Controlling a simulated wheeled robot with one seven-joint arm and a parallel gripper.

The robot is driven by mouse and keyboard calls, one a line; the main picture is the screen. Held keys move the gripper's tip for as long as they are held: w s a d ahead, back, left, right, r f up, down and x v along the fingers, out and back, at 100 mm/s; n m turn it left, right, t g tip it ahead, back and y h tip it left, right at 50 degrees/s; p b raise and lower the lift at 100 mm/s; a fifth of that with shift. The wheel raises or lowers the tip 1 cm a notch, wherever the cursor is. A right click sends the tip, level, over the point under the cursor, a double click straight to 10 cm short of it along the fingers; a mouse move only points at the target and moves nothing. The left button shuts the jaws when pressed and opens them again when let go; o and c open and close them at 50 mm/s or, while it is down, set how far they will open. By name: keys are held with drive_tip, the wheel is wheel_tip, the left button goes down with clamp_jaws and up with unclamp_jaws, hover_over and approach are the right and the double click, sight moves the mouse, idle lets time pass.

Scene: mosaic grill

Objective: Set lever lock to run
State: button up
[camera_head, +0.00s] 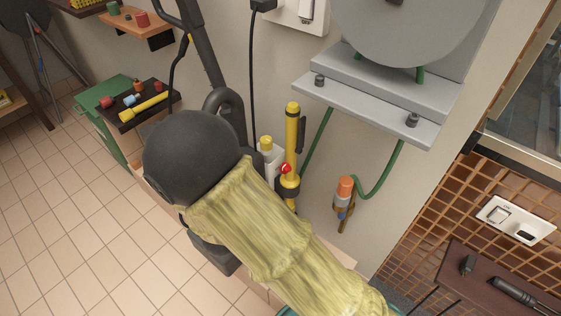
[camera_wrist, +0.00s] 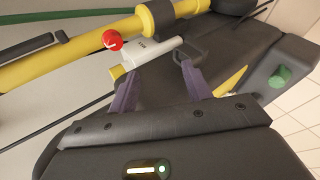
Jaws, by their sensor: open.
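A yellow upright pipe (camera_head: 291,125) stands against the wall in the head view. It carries a small red ball knob (camera_head: 285,169) and a yellow collar (camera_head: 289,187). In the wrist view the pipe (camera_wrist: 55,62) runs across the top left, with the red knob (camera_wrist: 112,40) on its near side. A white part with small lettering (camera_wrist: 152,50) and a yellow end lies beside it; I cannot tell which part is the lever lock or how it is set. My gripper (camera_wrist: 158,70) is open, its purple fingers spread below the white part, with nothing visibly held. It is hidden in the head view.
A grey shelf (camera_head: 370,108) with green hoses sticks out at the right of the pipe. An orange-topped fitting (camera_head: 344,187) hangs below it. A black upright handle (camera_head: 205,50) stands close on the left. Tiled floor (camera_head: 60,220) lies free at the left.

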sight(283, 171)
drive_tip(key=s+a+r+n+t+h+p, duration=0.1)
drive_tip(key=s+r+n+t+h+p, duration=0.1)
drive_tip(key=s+r+n+t+h, duration=0.1)
drive_tip(key=s+r+n, duration=0.1)
drive_tip(key=s, duration=0.1)
drive_tip(key=shift+s+a+r+n+p, duration=0.2)
drive_tip(key=shift+s+r+n+p, duration=0.05)
drive_tip(key=shift+s+n+p, duration=0.15)
drive_tip(key=shift+w, duration=0.15)
drive_tip(key=b+x, duration=0.1)
drive_tip(key=x, duration=1)
drive_tip(key=b+x, duration=0.1)
drive_tip(key=x, duration=0.5)
drive_tip(key=shift+w+d+r+b, duration=0.15)
drive_tip(key=shift+d+r+b, duration=0.05)
drive_tip(key=shift+b, duration=0.15)
drive_tip(key=c, duration=1)
drive_tip(key=shift+o, duration=0.2)
